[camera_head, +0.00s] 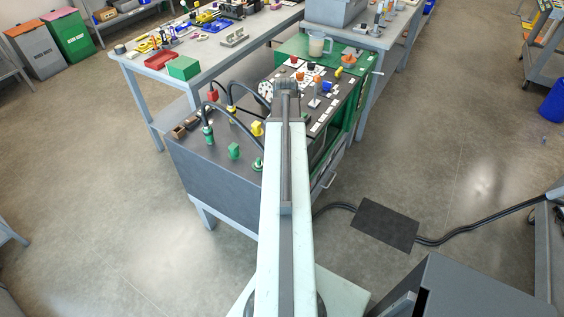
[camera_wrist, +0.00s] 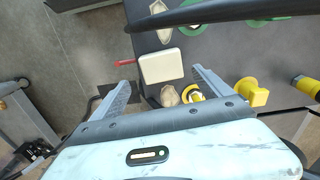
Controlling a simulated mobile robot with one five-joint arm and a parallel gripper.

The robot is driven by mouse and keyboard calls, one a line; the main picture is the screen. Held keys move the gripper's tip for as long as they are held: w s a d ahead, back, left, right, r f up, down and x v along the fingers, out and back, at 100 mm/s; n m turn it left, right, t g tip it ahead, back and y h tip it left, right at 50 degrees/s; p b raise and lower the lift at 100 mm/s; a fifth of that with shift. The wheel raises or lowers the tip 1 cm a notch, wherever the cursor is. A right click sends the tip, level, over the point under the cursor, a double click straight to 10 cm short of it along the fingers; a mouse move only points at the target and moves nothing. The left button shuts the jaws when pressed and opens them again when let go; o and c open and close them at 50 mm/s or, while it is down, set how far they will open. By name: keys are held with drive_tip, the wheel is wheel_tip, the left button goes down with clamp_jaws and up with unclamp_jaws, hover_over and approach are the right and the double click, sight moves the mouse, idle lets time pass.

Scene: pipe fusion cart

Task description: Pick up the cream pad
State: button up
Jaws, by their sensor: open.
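The cream pad (camera_wrist: 161,66) is a rounded square block in the wrist view, over the dark cart top (camera_wrist: 225,60). It appears just ahead of and between the two fingers of my gripper (camera_wrist: 164,79). The fingers are spread apart with nothing between them, and I cannot tell their height above the pad. In the head view my gripper (camera_head: 287,88) is over the middle of the cart (camera_head: 205,165). I cannot make out the pad there; my arm covers part of the cart top.
A tan piece (camera_wrist: 170,96), a yellow ring (camera_wrist: 194,93) and yellow knobs (camera_wrist: 251,92) stand close to the pad. A red lever (camera_wrist: 125,63) lies at its left. A black cable (camera_wrist: 210,12) crosses beyond it. A workbench (camera_head: 215,55) stands behind the cart.

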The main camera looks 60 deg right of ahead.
drive_tip(key=f+b, duration=0.5)
drive_tip(key=shift+w+a+f, duration=0.15)
drive_tip(key=shift+w+a, duration=0.05)
drive_tip(key=shift+a, duration=0.2)
drive_tip(key=shift+c, duration=0.3)
drive_tip(key=c, duration=1.4)
drive_tip(key=shift+r, duration=0.25)
wheel_tip(320, 180, up, 10)
drive_tip(key=p, duration=1)
drive_tip(key=shift+f, duration=0.1)
